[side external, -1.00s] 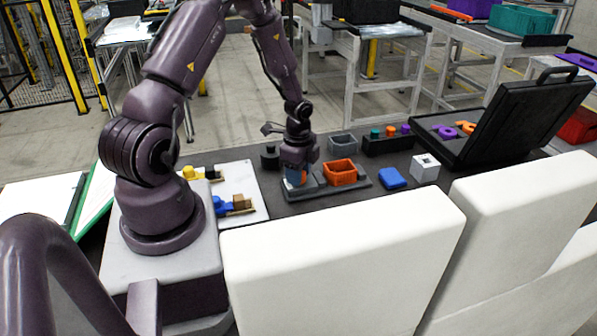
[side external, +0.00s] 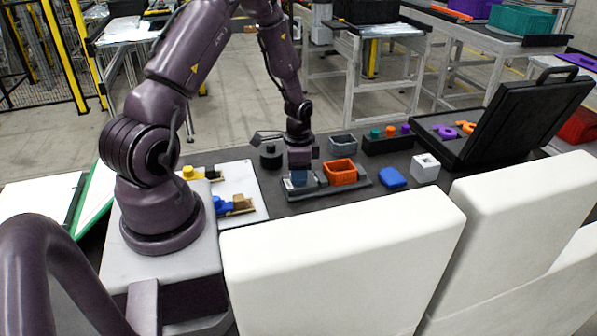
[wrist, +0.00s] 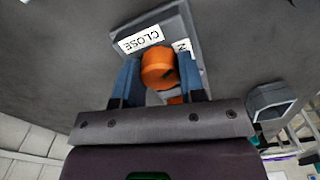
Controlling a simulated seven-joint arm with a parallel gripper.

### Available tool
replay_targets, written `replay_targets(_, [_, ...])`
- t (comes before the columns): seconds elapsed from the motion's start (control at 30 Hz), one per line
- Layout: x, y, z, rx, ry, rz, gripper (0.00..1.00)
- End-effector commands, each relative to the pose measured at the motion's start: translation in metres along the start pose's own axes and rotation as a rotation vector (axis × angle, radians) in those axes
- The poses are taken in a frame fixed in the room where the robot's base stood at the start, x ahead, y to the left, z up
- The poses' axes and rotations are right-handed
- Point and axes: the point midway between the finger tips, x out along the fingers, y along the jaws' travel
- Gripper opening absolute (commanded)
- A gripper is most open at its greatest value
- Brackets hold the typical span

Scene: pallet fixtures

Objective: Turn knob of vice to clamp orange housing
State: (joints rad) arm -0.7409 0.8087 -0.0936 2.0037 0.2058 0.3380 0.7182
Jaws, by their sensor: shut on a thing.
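The orange housing (side external: 341,172) is an open box sitting in the grey vice (side external: 330,188) on the dark table, in the side external view. My gripper (side external: 299,180) is at the left end of the vice, pointing down. In the wrist view its two blue fingers are shut on the round orange knob (wrist: 156,70), one on each side. The vice (wrist: 181,22) carries a white CLOSE label beside the knob, and a second label is partly hidden by a finger. A bit of orange shows below the knob. Whether the vice jaws touch the housing is too small to tell.
A grey open box (side external: 342,144) stands behind the housing. A blue block (side external: 393,177) and a white block (side external: 425,167) lie to the right. A black rack (side external: 388,141) with coloured pegs and an open black case (side external: 470,140) stand farther right. A white board (side external: 240,190) lies left.

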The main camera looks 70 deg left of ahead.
Motion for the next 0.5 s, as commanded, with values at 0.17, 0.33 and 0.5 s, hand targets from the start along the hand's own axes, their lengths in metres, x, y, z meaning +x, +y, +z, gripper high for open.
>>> replay_targets(0.17, [-0.0011, 0.0002, -0.0010, -0.168, 0.001, -0.001, 0.13])
replay_targets(0.33, [-0.0012, 0.0002, -0.0011, -0.329, 0.001, -0.001, 0.13])
replay_targets(0.5, [-0.0013, 0.0001, -0.0011, -0.492, 0.001, -0.001, 0.13])
